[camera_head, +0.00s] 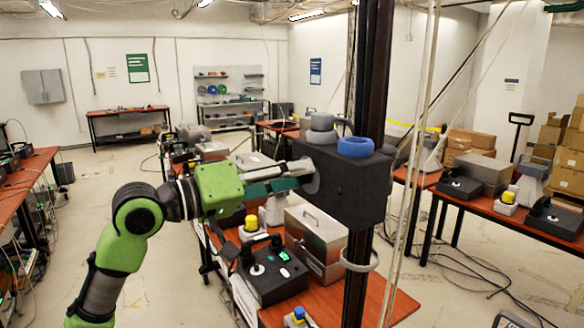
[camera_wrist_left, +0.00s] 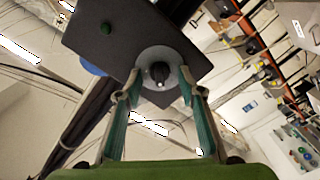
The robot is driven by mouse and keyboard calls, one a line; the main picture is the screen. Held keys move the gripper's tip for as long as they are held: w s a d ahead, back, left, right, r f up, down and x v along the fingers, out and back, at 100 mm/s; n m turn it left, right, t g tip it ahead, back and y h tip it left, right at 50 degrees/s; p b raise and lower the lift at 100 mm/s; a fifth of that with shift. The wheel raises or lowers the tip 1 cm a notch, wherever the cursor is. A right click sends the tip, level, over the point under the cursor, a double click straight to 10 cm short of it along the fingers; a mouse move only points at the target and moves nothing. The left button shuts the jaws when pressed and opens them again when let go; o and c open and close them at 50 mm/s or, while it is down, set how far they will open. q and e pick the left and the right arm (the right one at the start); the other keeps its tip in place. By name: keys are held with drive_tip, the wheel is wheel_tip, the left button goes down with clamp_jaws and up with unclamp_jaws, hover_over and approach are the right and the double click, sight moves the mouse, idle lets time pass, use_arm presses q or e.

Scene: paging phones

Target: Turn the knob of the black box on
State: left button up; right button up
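The black box (camera_head: 350,188) is fixed to a dark upright post. Its knob (camera_wrist_left: 159,73) is small and dark, in the middle of a round grey plate (camera_wrist_left: 150,57) on the box face. A small green button or light (camera_wrist_left: 105,28) sits on the same face, apart from the knob. My left gripper (camera_head: 303,172) reaches in from the left, close to the box face. In the wrist view my left gripper (camera_wrist_left: 158,88) is open, with one finger on each side of the knob. I cannot tell whether the fingertips touch the plate. My right gripper is not in view.
A blue ring (camera_head: 355,146) and grey round pieces (camera_head: 321,130) sit on top of the box. The post (camera_head: 371,70) and pale cables run beside it. Below is a red-brown table (camera_head: 393,303) with a metal case (camera_head: 316,240) and a black phone unit (camera_head: 270,273).

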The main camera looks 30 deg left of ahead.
use_arm(q)
clamp_jaws()
drive_tip(key=shift+f+m+b, duration=0.1)
drive_tip(key=shift+m+b, duration=0.2)
drive_tip(key=m+b, duration=0.1)
drive_tip(key=m, duration=0.4)
drive_tip(key=m+b, duration=0.2)
drive_tip(key=m, duration=0.4)
drive_tip(key=m+b, duration=0.2)
drive_tip(key=m, duration=0.4)
drive_tip(key=shift+s+d, duration=0.15)
drive_tip(key=shift+d, duration=0.1)
drive_tip(key=shift+m+b, duration=0.3)
drive_tip(key=shift+m, duration=0.1)
